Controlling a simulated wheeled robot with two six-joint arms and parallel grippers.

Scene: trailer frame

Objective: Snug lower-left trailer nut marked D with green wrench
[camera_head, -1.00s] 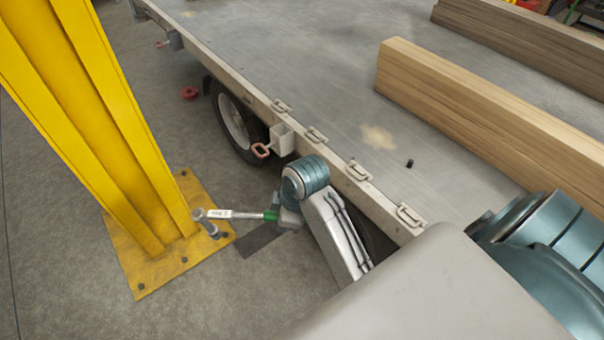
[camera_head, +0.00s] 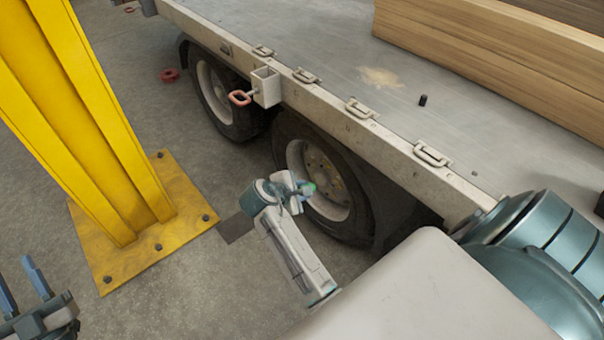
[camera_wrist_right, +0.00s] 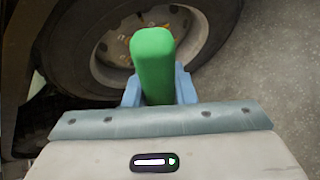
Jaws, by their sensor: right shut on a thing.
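My right gripper (camera_head: 296,190) is in front of the near trailer wheel (camera_head: 325,182) in the head view. It is shut on the green wrench (camera_head: 309,187), of which only a small green part shows there. In the right wrist view the wrench's green handle (camera_wrist_right: 153,65) stands up between the blue fingers, pointing toward the wheel (camera_wrist_right: 195,72); its head is hidden. The wheel has a tan hub with small nuts, but no letter D is readable. My left gripper (camera_head: 22,285) is at the lower left edge, fingers apart and empty.
A yellow post on a bolted base plate (camera_head: 115,265) stands at the left. The trailer bed edge (camera_head: 390,150) overhangs the wheels. A second wheel (camera_head: 215,95) is farther back. Lumber (camera_head: 480,50) lies on the bed.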

